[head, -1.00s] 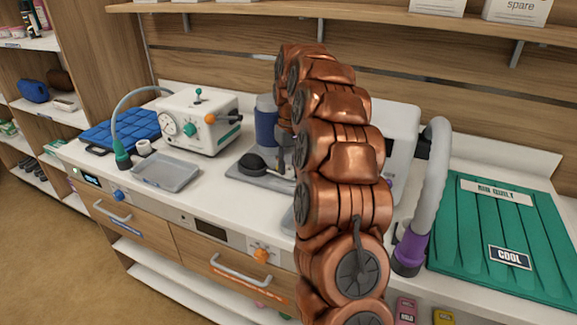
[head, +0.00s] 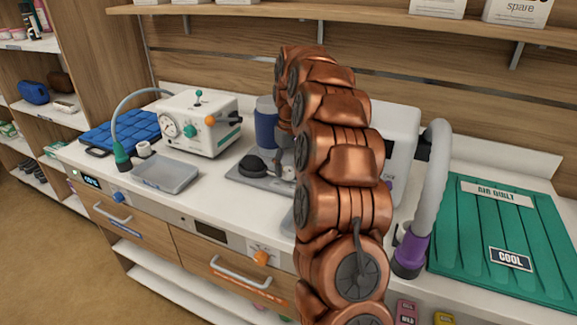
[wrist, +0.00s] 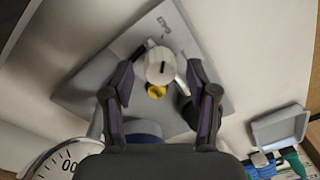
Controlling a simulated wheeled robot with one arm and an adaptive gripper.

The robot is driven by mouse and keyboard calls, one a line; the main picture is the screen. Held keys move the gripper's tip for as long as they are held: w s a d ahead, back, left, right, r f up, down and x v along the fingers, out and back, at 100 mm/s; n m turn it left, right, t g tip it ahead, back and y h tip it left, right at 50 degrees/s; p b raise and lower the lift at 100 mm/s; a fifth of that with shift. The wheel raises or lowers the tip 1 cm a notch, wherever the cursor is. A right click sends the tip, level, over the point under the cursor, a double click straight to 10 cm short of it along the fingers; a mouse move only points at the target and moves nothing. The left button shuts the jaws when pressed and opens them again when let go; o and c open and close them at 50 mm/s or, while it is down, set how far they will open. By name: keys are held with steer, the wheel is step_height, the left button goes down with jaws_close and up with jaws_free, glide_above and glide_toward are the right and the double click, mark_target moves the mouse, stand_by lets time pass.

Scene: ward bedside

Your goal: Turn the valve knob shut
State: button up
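A white round knob (wrist: 160,65) with a dark line on its top shows in the wrist view, on a grey plate (wrist: 85,95). I take it to be the valve knob. A small yellow part (wrist: 156,91) sits beside it. My gripper (wrist: 160,74) is open, with one dark finger on each side of the knob. Gaps show between the fingers and the knob, and I cannot tell the height between them. In the head view my copper arm hides the knob and most of the gripper; the plate (head: 245,178) shows partly.
A white device with dials (head: 200,125) and a grey tray (head: 165,173) stand left on the counter. A grey hose (head: 436,180) and a green quilt (head: 490,225) are at the right. A shelf (head: 400,18) runs above.

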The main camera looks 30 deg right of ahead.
mark_target(290, 168)
steer(key=shift+r, duration=0.1)
steer(key=r, duration=0.6)
steer(key=shift+d+r, duration=0.2)
steer(key=shift+r, duration=0.4)
stand_by(0.4)
